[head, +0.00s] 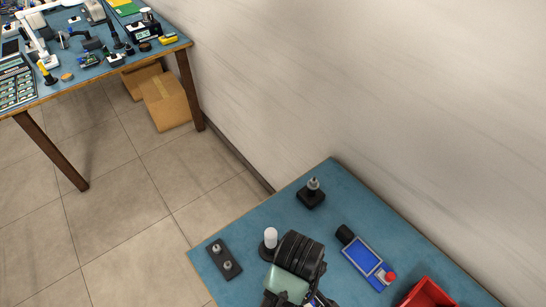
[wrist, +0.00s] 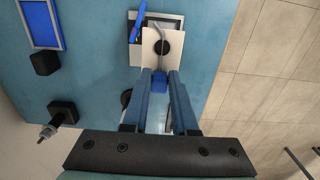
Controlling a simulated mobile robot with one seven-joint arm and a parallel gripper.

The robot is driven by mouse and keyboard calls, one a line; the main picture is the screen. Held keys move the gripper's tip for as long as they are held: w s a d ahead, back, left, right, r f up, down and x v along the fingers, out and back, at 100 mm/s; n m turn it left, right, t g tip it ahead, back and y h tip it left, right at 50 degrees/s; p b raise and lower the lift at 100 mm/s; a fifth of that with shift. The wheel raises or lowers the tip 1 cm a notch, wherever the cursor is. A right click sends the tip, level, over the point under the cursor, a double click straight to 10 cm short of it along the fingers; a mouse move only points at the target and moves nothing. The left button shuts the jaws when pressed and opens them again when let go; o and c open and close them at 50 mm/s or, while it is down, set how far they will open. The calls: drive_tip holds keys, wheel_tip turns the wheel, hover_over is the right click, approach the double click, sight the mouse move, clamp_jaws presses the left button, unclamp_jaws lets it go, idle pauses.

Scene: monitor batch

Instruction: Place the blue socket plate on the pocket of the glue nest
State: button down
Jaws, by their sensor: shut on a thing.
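My gripper (wrist: 160,80) is shut on a small blue piece (wrist: 160,87), which I take to be the blue socket plate; only part of it shows between the fingertips. Just beyond the fingertips is a pale plate (wrist: 150,57) with a dark round spot and a grey bent rod across it. A dark-framed fixture (wrist: 175,22) lies around or under its far end, possibly the glue nest; its pocket cannot be made out. In the head view, my gripper (head: 275,298) is at the bottom edge and its wrist hides what it holds.
A bright blue upright part (wrist: 138,24) stands by the pale plate. On the blue table are a blue-screened device (head: 362,257), a black block with a metal post (head: 312,194), a dark two-knob plate (head: 223,259), a white-topped post (head: 270,240) and a red bin (head: 428,292).

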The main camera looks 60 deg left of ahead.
wheel_tip(320, 180, down, 10)
drive_tip(key=shift+r, duration=0.1)
idle(0.4)
drive_tip(key=c, duration=0.7)
unclamp_jaws()
drive_tip(key=shift+f, duration=0.2)
wheel_tip(320, 180, up, 12)
drive_tip(key=shift+r, duration=0.2)
